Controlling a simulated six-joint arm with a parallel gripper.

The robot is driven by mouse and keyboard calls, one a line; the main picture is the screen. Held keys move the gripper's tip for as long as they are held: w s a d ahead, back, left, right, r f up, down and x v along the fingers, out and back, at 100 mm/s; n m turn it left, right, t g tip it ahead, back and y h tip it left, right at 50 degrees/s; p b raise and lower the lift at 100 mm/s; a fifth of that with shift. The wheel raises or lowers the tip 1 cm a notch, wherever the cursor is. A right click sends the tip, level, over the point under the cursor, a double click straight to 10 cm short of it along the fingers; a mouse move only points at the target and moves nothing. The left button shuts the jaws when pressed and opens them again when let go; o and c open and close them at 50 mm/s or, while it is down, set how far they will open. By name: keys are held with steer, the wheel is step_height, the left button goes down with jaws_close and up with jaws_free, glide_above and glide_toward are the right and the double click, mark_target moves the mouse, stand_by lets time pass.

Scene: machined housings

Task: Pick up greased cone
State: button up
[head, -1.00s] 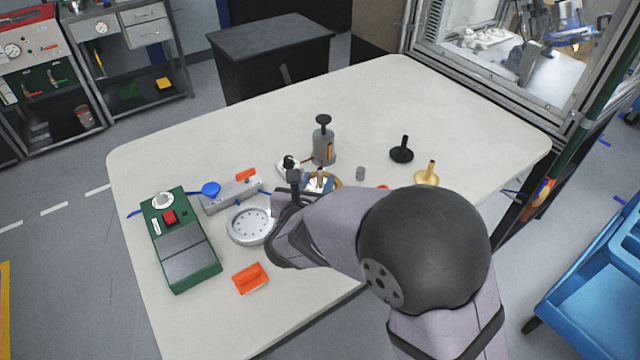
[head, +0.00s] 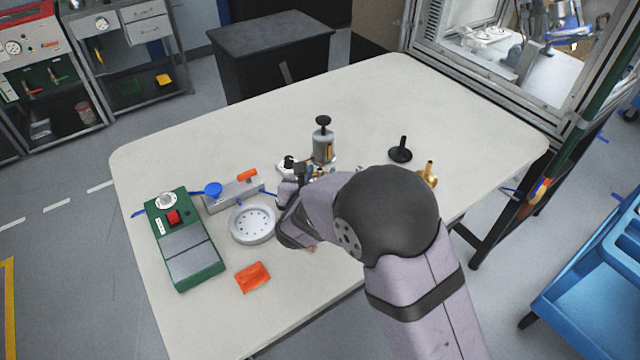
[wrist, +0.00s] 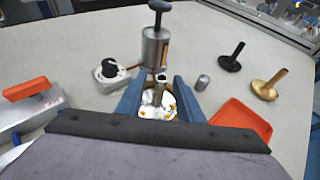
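In the wrist view, a small grey upright piece (wrist: 160,90), which looks like the greased cone, stands in a round brass-rimmed dish with white grease (wrist: 158,112). My gripper (wrist: 157,86) has its two blue fingers apart, one on each side of the piece and dish. I see a gap on both sides, and whether either finger touches is unclear. The dish's near part is hidden by my wrist. In the head view my arm covers most of the dish and the fingers.
A grey pump with black knob (wrist: 155,45) stands just behind the dish. A white block with black top (wrist: 110,72) is left; a grey cylinder (wrist: 202,83) and orange tray (wrist: 240,120) are right. Black (head: 401,153) and brass (head: 430,172) handled parts stand farther right. The table's back is clear.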

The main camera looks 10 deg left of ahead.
steer(key=shift+c, duration=0.7)
jaws_close()
steer(key=shift+r, duration=0.1)
